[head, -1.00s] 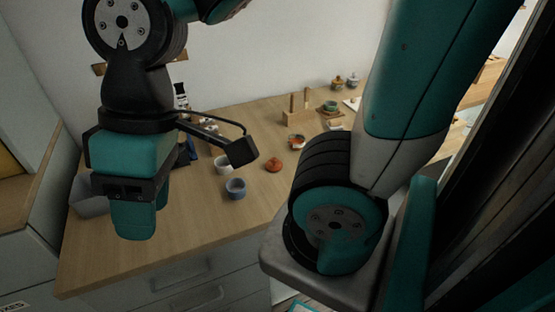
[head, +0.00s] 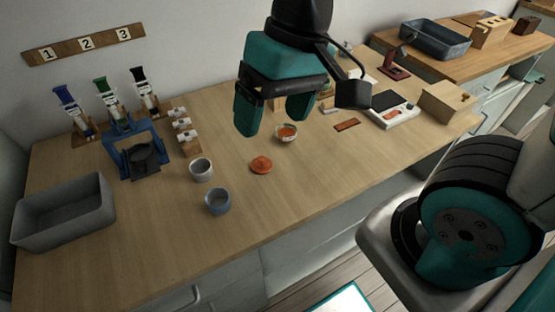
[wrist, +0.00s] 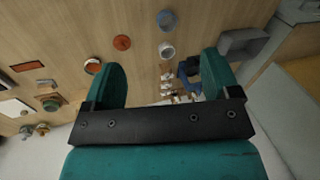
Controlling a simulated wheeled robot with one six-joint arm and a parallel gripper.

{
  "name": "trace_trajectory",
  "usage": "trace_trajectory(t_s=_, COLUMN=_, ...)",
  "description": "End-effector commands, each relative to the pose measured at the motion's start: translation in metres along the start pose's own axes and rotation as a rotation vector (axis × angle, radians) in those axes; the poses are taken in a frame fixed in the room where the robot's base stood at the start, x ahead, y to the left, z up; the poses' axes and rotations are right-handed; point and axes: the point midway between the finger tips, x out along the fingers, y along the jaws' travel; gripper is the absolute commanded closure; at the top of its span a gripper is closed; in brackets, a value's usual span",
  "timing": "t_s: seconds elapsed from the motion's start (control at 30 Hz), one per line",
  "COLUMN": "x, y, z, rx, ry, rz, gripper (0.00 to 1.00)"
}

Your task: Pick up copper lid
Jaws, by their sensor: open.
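The copper lid (head: 261,165), a small round orange-brown piece with a knob, lies on the wooden table right of two small cups. It also shows in the wrist view (wrist: 122,42), beyond the fingers. My gripper (head: 272,115) is open and empty, pointing down above the table, higher than the lid and apart from it. In the wrist view its two teal fingers (wrist: 163,78) are spread wide with nothing between them in their grasp.
A white cup (head: 201,170) and a blue-grey cup (head: 217,201) stand left of the lid. A bowl with orange inside (head: 286,133) is just behind it. A grey bin (head: 62,213) and blue stand (head: 140,157) are further left. The table front is clear.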

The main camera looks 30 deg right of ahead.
Motion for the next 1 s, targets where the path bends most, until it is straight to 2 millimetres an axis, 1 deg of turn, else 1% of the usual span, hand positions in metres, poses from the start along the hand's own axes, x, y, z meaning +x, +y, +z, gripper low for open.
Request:
trace_trajectory(t_s=0.03, x=0.015, y=0.011, z=-0.018, rx=0.155, ry=-0.008, rz=0.034, gripper=0.18)
trace_trajectory(t_s=0.07, x=0.020, y=0.018, z=-0.029, rx=0.263, ry=-0.006, rz=0.057, gripper=0.18)
trace_trajectory(t_s=0.1, x=0.027, y=0.027, z=-0.044, rx=0.409, ry=0.000, rz=0.089, gripper=0.18)
trace_trajectory(t_s=0.17, x=0.037, y=0.040, z=-0.064, rx=0.622, ry=0.013, rz=0.134, gripper=0.18)
trace_trajectory(t_s=0.2, x=0.044, y=0.048, z=-0.076, rx=0.755, ry=0.026, rz=0.161, gripper=0.18)
trace_trajectory(t_s=0.3, x=0.058, y=0.066, z=-0.101, rx=1.039, ry=0.064, rz=0.217, gripper=0.18)
trace_trajectory(t_s=0.4, x=0.067, y=0.078, z=-0.117, rx=1.235, ry=0.100, rz=0.253, gripper=0.18)
trace_trajectory(t_s=0.5, x=0.074, y=0.085, z=-0.124, rx=1.340, ry=0.122, rz=0.270, gripper=0.18)
trace_trajectory(t_s=0.57, x=0.080, y=0.088, z=-0.125, rx=1.365, ry=0.126, rz=0.276, gripper=0.18)
trace_trajectory(t_s=0.63, x=0.092, y=0.091, z=-0.124, rx=1.373, ry=0.126, rz=0.278, gripper=0.18)
trace_trajectory(t_s=0.9, x=0.151, y=0.108, z=-0.119, rx=1.370, ry=0.125, rz=0.277, gripper=0.18)
trace_trajectory(t_s=1.0, x=0.169, y=0.113, z=-0.117, rx=1.369, ry=0.125, rz=0.276, gripper=0.18)
